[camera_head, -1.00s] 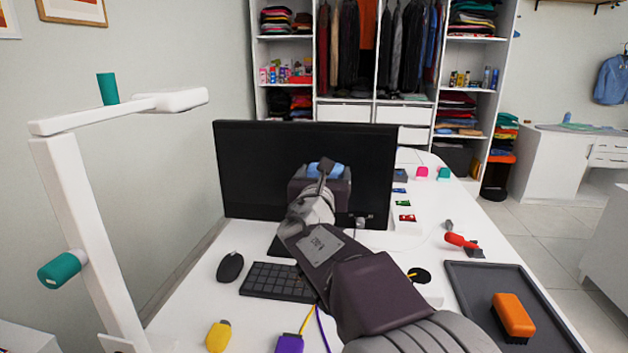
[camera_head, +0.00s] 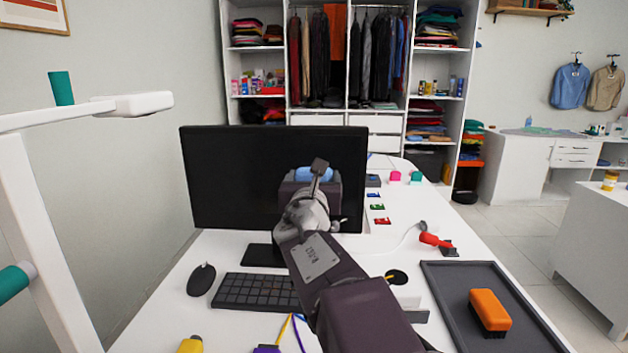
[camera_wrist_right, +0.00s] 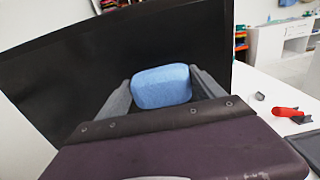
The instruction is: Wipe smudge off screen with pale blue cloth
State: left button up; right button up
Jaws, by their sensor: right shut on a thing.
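The black monitor screen (camera_head: 235,175) stands upright on the white desk. My right gripper (camera_wrist_right: 162,92) is in front of the screen's right part, and is shut on the pale blue cloth (camera_wrist_right: 162,86). The cloth also shows in the head view (camera_head: 314,174), above the wrist and against the screen. I cannot tell whether it touches the screen. No smudge can be made out on the part of the screen in view; my arm and gripper hide its lower right. My left gripper is not in view.
A keyboard (camera_head: 256,291) and mouse (camera_head: 201,280) lie before the monitor. A dark tray (camera_head: 455,300) with an orange brush (camera_head: 490,311) is at the right, near a red-handled tool (camera_head: 434,240). A white lamp (camera_head: 130,104) stands at the left.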

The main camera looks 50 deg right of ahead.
aim_at(298, 178)
jog(key=shift+w+a+r+p, duration=0.1)
jog(key=shift+w+a+p, duration=0.2)
jog(key=shift+w+a, duration=0.9)
jog(key=shift+w+a+p, duration=0.3)
jog(key=shift+w+a, duration=0.75)
jog(key=shift+w, duration=0.25)
jog(key=shift+w+a+p, duration=0.25)
jog(key=shift+w+a, duration=0.85)
jog(key=shift+w, duration=0.2)
jog(key=shift+w+a+p, duration=0.3)
jog(key=shift+w+a, duration=0.75)
jog(key=shift+w, duration=0.25)
jog(key=shift+w+a, duration=0.45)
jog(key=shift+w, duration=0.1)
jog(key=shift+w+a+p, duration=0.5)
jog(key=shift+w+a, duration=0.2)
jog(key=shift+w, duration=0.1)
jog(key=shift+w+a+p, duration=0.55)
jog(key=shift+w+a, duration=0.15)
jog(key=shift+w, duration=0.2)
jog(key=shift+w+a, duration=0.35)
